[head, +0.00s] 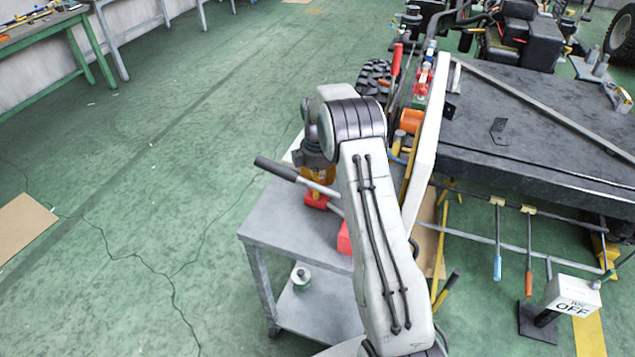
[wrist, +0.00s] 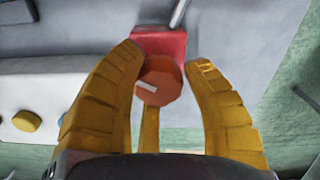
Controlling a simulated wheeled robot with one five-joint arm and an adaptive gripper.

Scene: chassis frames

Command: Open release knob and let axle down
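A round red-orange knob (wrist: 160,82) with a white mark on its face shows in the wrist view, in front of a red block (wrist: 160,43). My gripper (wrist: 163,64) has its yellow fingers spread, one on each side of the knob. The left finger is close to the knob and the right finger has a visible gap; I cannot tell whether the left one touches. In the head view my gripper (head: 318,182) is small and partly behind my arm, above a red part (head: 316,200) at the cart. I cannot make out the axle in either view.
A grey cart (head: 290,222) stands below my gripper, with a dark-handled bar (head: 275,168) above it and a small spool (head: 301,276) on its lower shelf. A dark chassis table (head: 540,120) and a box marked OFF (head: 573,295) are right.

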